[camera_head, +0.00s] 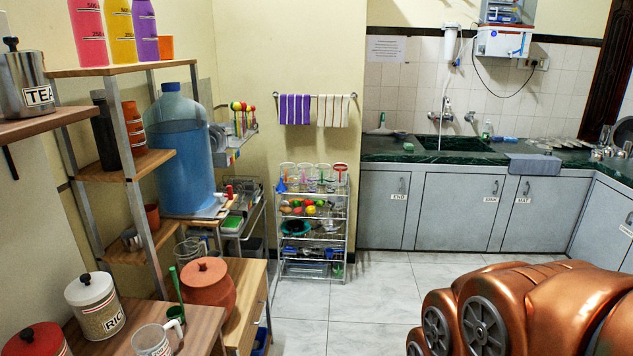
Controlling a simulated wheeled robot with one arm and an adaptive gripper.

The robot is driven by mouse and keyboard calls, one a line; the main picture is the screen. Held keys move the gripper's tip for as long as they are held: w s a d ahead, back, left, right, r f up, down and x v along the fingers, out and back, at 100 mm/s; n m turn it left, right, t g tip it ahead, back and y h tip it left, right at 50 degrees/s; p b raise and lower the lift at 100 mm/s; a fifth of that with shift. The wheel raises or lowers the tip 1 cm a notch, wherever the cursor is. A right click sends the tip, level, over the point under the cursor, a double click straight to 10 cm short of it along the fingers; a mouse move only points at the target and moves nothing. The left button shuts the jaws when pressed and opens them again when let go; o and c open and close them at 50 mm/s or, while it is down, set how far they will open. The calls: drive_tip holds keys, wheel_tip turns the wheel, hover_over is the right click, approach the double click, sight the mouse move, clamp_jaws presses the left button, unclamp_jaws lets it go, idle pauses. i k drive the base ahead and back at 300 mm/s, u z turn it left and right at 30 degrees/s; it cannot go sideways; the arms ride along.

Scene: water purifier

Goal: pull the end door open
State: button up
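The end door (381,218) is the grey cabinet door at the left end of the run below the dark green counter. It bears a small white label that appears to read END (399,196), and a handle (402,185) near its upper right corner. The door looks shut. My gripper is not in view. Copper-coloured links of my arm fill the lower right corner, well in front of the cabinets and apart from the end door.
To the right are the sink door (458,212) and mat door (537,215), both shut. A wire rack (313,228) with colourful items stands just left of the end door. Shelves and a table with jars (207,284) line the left. The tiled floor (372,300) between is clear.

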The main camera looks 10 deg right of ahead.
sight(382, 196)
drive_tip(key=z, duration=0.6)
drive_tip(key=i, duration=3.4)
drive_tip(key=u, duration=0.9)
drive_tip(key=i, duration=0.8)
drive_tip(key=u, duration=0.4)
